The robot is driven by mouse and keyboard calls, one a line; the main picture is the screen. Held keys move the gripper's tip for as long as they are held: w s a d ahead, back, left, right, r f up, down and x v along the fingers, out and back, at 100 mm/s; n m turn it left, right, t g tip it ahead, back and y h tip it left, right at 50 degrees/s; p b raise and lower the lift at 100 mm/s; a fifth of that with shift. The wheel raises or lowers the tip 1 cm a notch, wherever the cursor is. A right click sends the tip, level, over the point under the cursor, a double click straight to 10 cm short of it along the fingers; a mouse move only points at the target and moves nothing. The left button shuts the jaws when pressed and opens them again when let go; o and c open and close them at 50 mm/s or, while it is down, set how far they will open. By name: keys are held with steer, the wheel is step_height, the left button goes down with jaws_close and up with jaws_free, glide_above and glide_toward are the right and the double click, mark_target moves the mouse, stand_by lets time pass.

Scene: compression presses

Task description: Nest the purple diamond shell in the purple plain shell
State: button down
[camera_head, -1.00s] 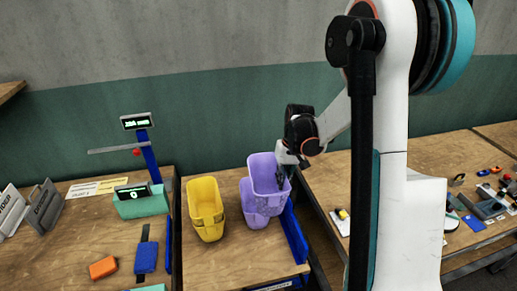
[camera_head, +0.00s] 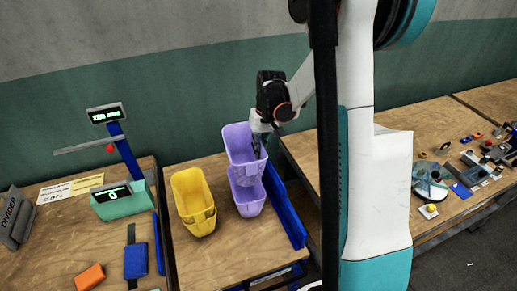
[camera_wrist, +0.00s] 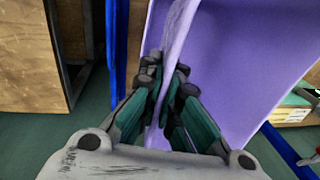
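My gripper (camera_wrist: 165,95) is shut on the wall of a purple shell, with one finger on each side of it. In the head view this held purple shell (camera_head: 238,140) is raised at the far end of the middle bench. The other purple shell (camera_head: 248,203) stands just below it in the picture, its near end and part of its opening showing. The two overlap in view; I cannot tell whether they touch. I cannot make out a diamond mark on either shell. In the wrist view the held shell's purple wall (camera_wrist: 228,60) fills the upper right.
A yellow shell (camera_head: 193,205) stands close to the left of the purple ones. A blue rail (camera_head: 286,212) runs along their right. A left table holds a scale display (camera_head: 105,113) and blocks. A right table (camera_head: 400,135) holds small parts. The bench front is clear.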

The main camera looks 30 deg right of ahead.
steer(key=shift+f+b, duration=1.85)
steer(key=shift+f, duration=0.45)
steer(key=shift+f+b, duration=0.1)
steer(key=shift+b, duration=0.3)
steer(key=shift+f+b, duration=1.1)
steer(key=shift+f, duration=0.3)
steer(key=shift+f, duration=0.1)
steer(key=shift+f+b, duration=1)
steer(key=shift+f, duration=0.1)
steer(key=c, duration=1.7)
jaws_free()
